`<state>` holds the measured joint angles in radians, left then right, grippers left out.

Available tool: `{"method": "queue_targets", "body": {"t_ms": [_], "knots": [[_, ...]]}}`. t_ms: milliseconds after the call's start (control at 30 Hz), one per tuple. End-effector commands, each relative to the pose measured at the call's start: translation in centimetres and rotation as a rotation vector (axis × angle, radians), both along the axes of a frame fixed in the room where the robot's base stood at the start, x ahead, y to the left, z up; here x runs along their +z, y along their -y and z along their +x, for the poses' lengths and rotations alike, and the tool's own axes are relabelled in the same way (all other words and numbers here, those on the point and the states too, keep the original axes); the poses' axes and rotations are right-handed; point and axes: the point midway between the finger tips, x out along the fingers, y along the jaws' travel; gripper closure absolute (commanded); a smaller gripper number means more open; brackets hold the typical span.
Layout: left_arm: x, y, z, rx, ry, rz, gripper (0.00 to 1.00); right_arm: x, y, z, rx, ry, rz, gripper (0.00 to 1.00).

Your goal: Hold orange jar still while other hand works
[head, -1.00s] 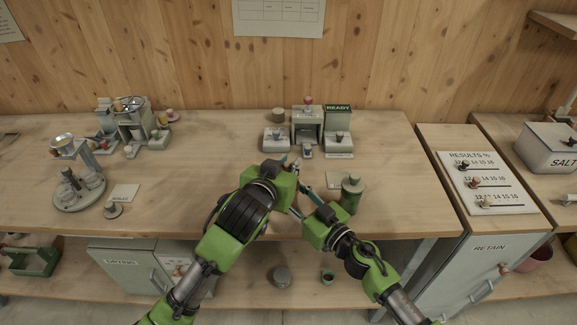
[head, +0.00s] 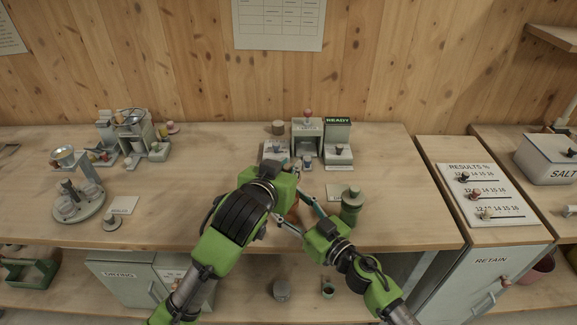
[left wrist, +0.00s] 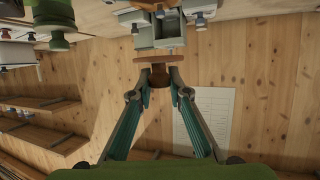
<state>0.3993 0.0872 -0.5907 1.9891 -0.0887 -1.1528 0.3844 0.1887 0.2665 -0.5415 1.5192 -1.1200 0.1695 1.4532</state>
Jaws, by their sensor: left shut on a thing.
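The orange jar shows as a small orange-brown patch (head: 293,213) between my two grippers in the head view, mostly hidden. In the left wrist view an orange-brown round piece (left wrist: 157,59) sits at the fingertips, which I take to be the jar. My left gripper (left wrist: 158,77) is shut on it; in the head view its green body hides its fingertips. My right gripper (head: 290,207) comes in from the lower right, its two fingers spread apart beside the jar. Whether they touch it I cannot tell.
Behind are grey devices with a READY sign (head: 338,121). A round stand (head: 78,203) and a mixer (head: 133,132) are on the left. The bench between is largely clear.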

Motion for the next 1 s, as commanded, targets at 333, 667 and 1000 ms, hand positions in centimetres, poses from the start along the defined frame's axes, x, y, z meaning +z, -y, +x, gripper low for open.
{"method": "queue_targets", "body": {"t_ms": [333, 667, 1000], "knots": [[0.0, 0.0, 0.0, 0.000, 0.000, 0.000, 1.00, -0.2, 4.1, -5.1, 0.000, -0.005, -0.002, 0.44], [0.0, 0.0, 0.0, 0.000, 0.000, 0.000, 1.00, -0.1, 7.0, -8.8, -0.001, -0.004, 0.000, 0.44], [0.0, 0.0, 0.0, -0.001, 0.000, 0.000, 1.00, -0.1, 7.3, -9.2, -0.001, -0.001, -0.002, 0.44]]}}
